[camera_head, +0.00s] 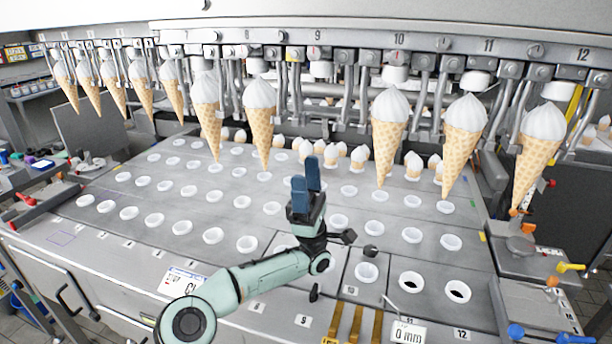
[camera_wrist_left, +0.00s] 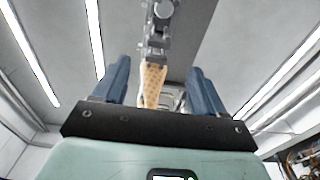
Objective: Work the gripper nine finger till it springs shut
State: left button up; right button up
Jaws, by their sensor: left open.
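The place under label 9, gripper nine (camera_head: 320,68), shows a white round part between metal fingers and has no cone hanging from it. Whether its finger stands open or shut is too small to tell. My left gripper (camera_head: 305,173) is open and empty, pointing up over the tray below and in front of gripper nine, apart from it. In the left wrist view its two blue fingers (camera_wrist_left: 160,80) stand well apart. A waffle cone (camera_wrist_left: 152,84) under metal parts (camera_wrist_left: 158,30) shows beyond them; which cone cannot be told. My right gripper is not in view.
Ice cream cones hang from neighbouring grippers, such as the cone at eight (camera_head: 259,120) and the cone at ten (camera_head: 389,125). The grey tray (camera_head: 130,170) holds rows of white cups. Small cones stand behind. Yellow bars (camera_head: 356,325) and a "0 mm" sign (camera_head: 408,333) are at the front edge.

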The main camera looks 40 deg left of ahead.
aim_at(296, 55)
jog(key=k, duration=1.5)
